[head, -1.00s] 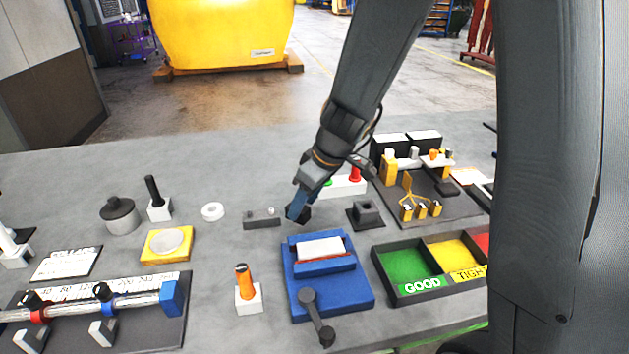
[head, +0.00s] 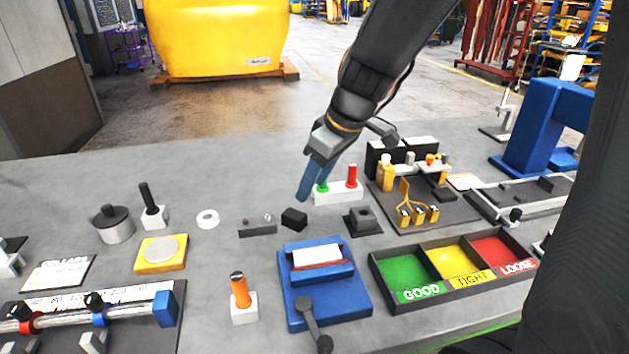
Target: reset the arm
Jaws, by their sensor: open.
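My gripper (head: 303,196) hangs from my arm above the grey table, beyond the blue vise-like fixture. Its blue fingertips point down and toward the left, and nothing shows between them. The fingers overlap in this view, so the gap is hard to see. A small black block (head: 294,219) lies on the table just below the fingertips, apart from them. A white base with a green and a red peg (head: 340,193) stands right behind the gripper, partly hidden by it.
A blue fixture with a grey crank (head: 333,294) stands in front. A tray with green, yellow and red compartments (head: 388,295) is to its right. A black board with yellow holders (head: 443,217) and a blue press (head: 535,125) stand farther right. The table's left back is clear.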

